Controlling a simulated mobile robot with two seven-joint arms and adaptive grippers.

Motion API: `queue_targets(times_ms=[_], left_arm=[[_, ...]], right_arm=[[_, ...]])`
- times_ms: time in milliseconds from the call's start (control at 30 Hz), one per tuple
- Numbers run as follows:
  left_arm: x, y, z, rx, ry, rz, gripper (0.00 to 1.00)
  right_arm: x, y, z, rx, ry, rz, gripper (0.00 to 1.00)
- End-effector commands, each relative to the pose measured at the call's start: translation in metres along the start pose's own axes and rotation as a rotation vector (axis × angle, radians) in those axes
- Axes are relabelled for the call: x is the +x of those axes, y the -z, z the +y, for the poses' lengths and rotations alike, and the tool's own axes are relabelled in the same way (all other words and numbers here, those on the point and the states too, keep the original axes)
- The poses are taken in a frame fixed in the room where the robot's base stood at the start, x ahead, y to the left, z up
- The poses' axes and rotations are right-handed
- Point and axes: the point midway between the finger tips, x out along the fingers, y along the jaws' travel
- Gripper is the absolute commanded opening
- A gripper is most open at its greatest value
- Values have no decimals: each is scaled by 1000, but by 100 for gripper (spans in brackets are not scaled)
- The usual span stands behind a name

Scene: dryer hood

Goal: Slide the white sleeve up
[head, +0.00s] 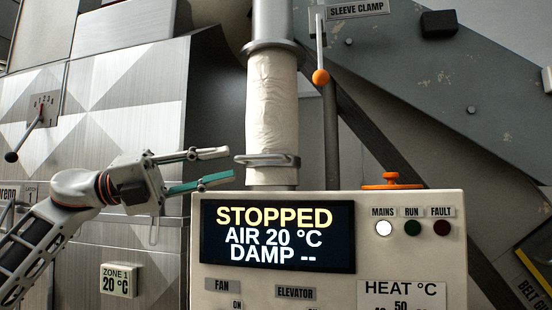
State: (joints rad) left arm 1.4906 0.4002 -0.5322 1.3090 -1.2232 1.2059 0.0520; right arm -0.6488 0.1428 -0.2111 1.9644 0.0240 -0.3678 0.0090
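The white sleeve (272,105) is a wrinkled cloth tube around a vertical metal duct. A metal ring with a loop handle (268,160) sits at its lower end. A gap shows between the fingertips and the ring in the picture. My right gripper is not in view.
A control panel (460,262) reading STOPPED stands in front of the duct's lower end. The sleeve clamp lever (319,50) with an orange knob hangs right of the duct. A black-knobbed lever (30,135) is at left.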

Motion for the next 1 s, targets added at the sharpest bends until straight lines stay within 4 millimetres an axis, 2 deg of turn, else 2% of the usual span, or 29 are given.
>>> queue_targets(times_ms=[167,400,600,967,1000], left_arm=[[11,0,-1,0,1,1,25],[49,0,-2,0,2,2,25],[72,0,-1,-1,1,1,25],[78,0,0,-1,0,0,25],[78,0,0,-1,0,0,22]], right_arm=[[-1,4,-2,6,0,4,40],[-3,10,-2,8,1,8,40],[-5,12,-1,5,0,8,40],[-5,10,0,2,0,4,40],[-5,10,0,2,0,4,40]])
